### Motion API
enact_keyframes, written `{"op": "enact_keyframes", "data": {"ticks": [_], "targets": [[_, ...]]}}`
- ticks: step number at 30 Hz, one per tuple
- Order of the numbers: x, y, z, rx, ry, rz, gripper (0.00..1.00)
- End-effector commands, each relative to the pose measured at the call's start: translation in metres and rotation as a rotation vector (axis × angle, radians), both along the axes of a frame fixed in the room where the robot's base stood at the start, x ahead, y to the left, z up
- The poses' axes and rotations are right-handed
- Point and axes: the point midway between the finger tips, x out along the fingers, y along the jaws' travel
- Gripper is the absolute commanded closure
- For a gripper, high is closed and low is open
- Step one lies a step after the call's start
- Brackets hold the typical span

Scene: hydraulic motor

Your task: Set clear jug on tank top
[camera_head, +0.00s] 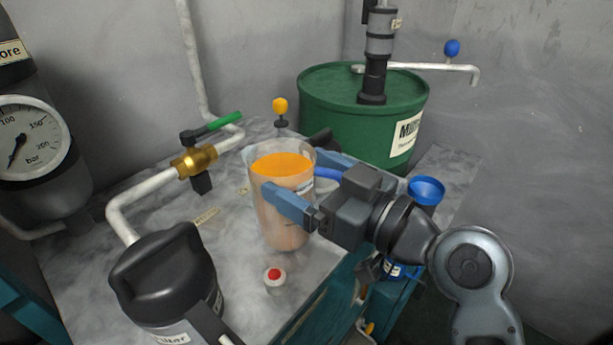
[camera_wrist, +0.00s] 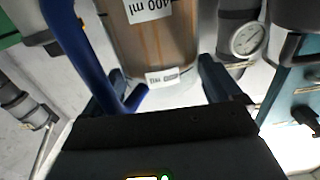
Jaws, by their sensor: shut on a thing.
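The clear jug (camera_head: 282,215) holds an orange-brown liquid and stands about upright over the grey tank top (camera_head: 228,260). I cannot tell whether its base touches that surface. My gripper (camera_head: 292,175) reaches in from the right, with one blue finger in front of the jug and the other behind it, shut on its body. In the wrist view the jug (camera_wrist: 160,45) sits between the fingers (camera_wrist: 160,90), with its "400 ml" marking and a small label towards me. Its blue handle (camera_wrist: 75,50) is left of the jug there. The gripper hides part of the handle in the head view.
A black-capped filler (camera_head: 165,275) stands front left, and a red-topped button (camera_head: 274,276) is just in front of the jug. A brass valve (camera_head: 194,161) with a green lever is behind left. A green drum (camera_head: 345,120) and blue-topped cup (camera_head: 426,190) stand right.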

Motion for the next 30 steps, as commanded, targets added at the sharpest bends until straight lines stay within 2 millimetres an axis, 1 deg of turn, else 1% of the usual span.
{"op": "enact_keyframes", "data": {"ticks": [8, 12, 13, 15, 21, 25, 26, 30], "targets": [[0.0, 0.0, 0.002, 0.004, -0.007, -0.001, 0.94], [0.0, 0.0, -0.002, 0.004, -0.007, -0.001, 0.94], [0.0, 0.0, -0.003, 0.001, -0.002, 0.0, 0.06], [0.0, 0.0, -0.003, 0.001, -0.002, 0.0, 0.0], [0.0, 0.0, -0.002, 0.001, -0.002, 0.0, 0.0], [0.0, 0.0, 0.002, 0.001, -0.002, 0.0, 0.0], [-0.002, -0.004, -0.001, 0.001, -0.001, -0.002, 0.0], [-0.016, -0.023, -0.002, 0.001, -0.001, -0.005, 0.0]]}}
